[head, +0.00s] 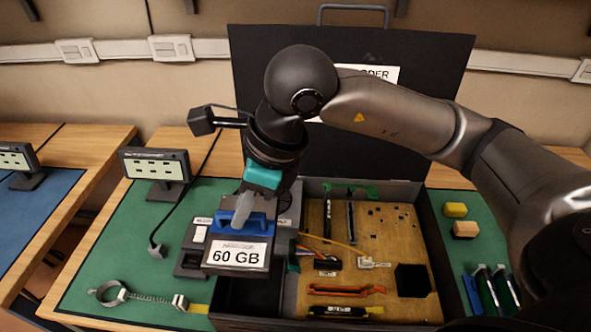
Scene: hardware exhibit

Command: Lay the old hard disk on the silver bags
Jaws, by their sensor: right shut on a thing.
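My right gripper (242,212) reaches down from above and is shut on the blue grip at the back of the old hard disk (215,257). The disk is a dark slab with a white "60 GB" label facing up. It is over the left part of the open black case, beside a dark compartment; whether it touches anything beneath is hard to tell. A grey, silvery surface (289,219) shows just right of the gripper, partly hidden; I cannot tell whether it is the silver bags. My left gripper is out of view.
The black case (432,250) holds a wooden board (345,275) with cables and parts. Its lid (440,75) stands upright behind. A wrist strap (112,293) lies front left on the green mat, below a small display (157,168). Blocks (465,229) and memory sticks (495,290) are right.

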